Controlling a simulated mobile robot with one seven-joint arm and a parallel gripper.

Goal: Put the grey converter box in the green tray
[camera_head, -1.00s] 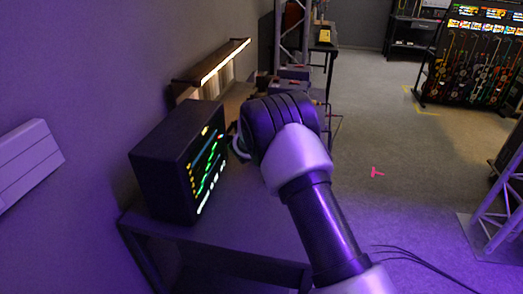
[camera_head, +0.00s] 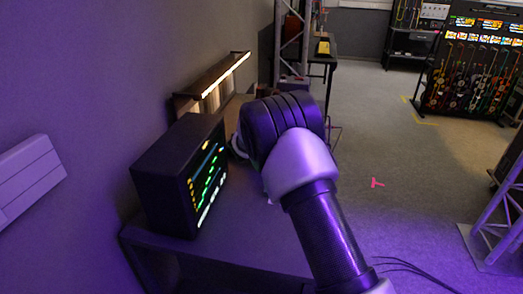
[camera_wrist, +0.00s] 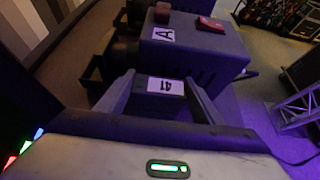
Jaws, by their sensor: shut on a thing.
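In the wrist view my gripper (camera_wrist: 160,82) is shut on a small dark box with a white printed label (camera_wrist: 166,86), which I take to be the grey converter box. Its colour is hard to tell in the purple light, and its lower part is dim. In the head view my own arm hides the gripper and what it holds. I cannot make out a green tray in either view.
A larger case marked "A" (camera_wrist: 195,45) with a red item (camera_wrist: 211,24) on top stands just beyond the gripper. A lit black monitor (camera_head: 182,178) sits on the dark table (camera_head: 235,240) left of my arm. Open floor (camera_head: 375,130) lies to the right.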

